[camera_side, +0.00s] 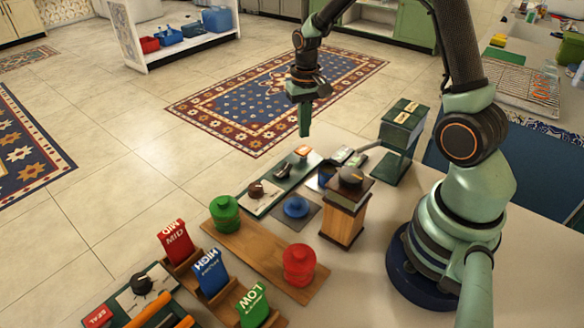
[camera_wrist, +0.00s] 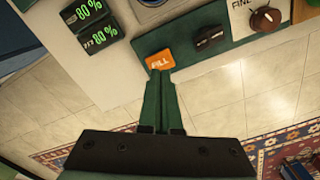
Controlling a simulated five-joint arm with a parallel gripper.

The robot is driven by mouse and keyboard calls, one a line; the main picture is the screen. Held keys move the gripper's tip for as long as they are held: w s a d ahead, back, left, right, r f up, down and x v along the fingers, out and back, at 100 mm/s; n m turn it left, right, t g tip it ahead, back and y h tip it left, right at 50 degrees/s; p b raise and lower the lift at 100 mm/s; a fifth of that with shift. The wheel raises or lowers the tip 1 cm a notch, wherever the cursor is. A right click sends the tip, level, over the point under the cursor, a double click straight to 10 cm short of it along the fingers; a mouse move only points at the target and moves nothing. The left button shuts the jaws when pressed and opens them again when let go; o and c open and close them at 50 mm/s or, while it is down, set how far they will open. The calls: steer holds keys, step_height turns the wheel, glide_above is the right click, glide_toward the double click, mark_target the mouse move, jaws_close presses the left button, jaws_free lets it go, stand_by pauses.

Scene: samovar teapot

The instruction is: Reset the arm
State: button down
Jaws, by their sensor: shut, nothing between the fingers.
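My gripper (camera_side: 304,131) hangs pointing down in the side view, above the far edge of the table and apart from everything on it. Its green fingers are shut with nothing between them. In the wrist view the closed fingers (camera_wrist: 160,82) point up the picture, and an orange FILL label (camera_wrist: 160,60) shows just beyond their tips. My arm reaches up from its base at the right of the side view and bends over toward the table's far edge.
A green jar (camera_side: 225,214) and a red jar (camera_side: 299,266) stand on a wooden board. A wooden block with a dark knob (camera_side: 350,176) and a green stand (camera_side: 402,124) are nearer my arm. MID (camera_side: 175,242), HIGH (camera_side: 209,271) and LOW (camera_side: 252,304) cards stand at the front.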

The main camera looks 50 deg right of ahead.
steer(key=s+a+r+n+t, duration=0.2)
steer(key=s+a+r, duration=0.3)
steer(key=r, duration=0.3)
steer(key=s+a+r+n+t, duration=0.3)
steer(key=s+a+r+n, duration=0.1)
steer(key=r, duration=0.5)
steer(key=shift+s+a+t, duration=0.3)
steer(key=shift+s+a, duration=0.35)
steer(key=shift+a, duration=0.35)
steer(key=shift+r, duration=0.15)
